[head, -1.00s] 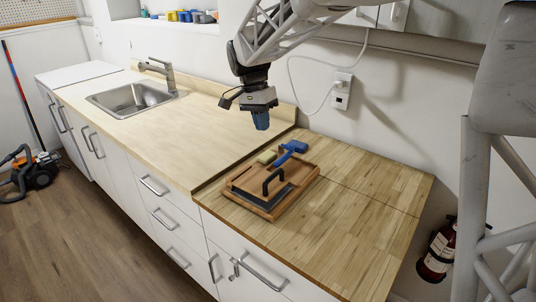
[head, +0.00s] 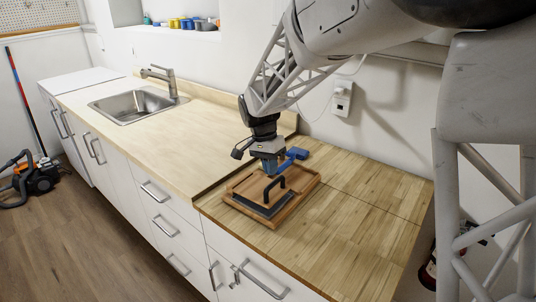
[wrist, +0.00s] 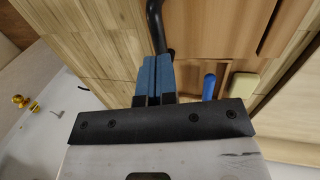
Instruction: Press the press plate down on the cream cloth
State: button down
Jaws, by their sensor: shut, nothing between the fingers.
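The press plate (head: 258,207) is a dark grey slab with a black arched handle (head: 275,187), lying in a wooden tray (head: 303,194). The handle also shows at the top of the wrist view (wrist: 156,25). My gripper (head: 269,172) has blue fingers that are shut and empty, pointing down just behind the handle. In the wrist view my gripper's fingertips (wrist: 156,59) are close beside the handle's end; I cannot tell whether they touch. A small cream block (wrist: 243,84) lies to the right of the fingers. I cannot make out the cream cloth for certain.
A blue-handled tool (head: 296,154) lies at the tray's back, near my gripper; its blue handle also shows in the wrist view (wrist: 209,87). The wooden counter (head: 365,205) is clear right of the tray. The sink (head: 135,104) is far left. The wall stands behind.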

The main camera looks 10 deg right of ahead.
aim_at(274, 182)
jog(key=shift+x, duration=1.2)
jog(key=shift+x, duration=0.85)
jog(key=shift+s+d+f, duration=0.1)
jog(key=shift+s+f, duration=0.05)
jog(key=shift+s, duration=0.05)
jog(key=v, duration=1.5)
jog(key=shift+d+r, duration=0.2)
jog(key=shift+r, duration=0.1)
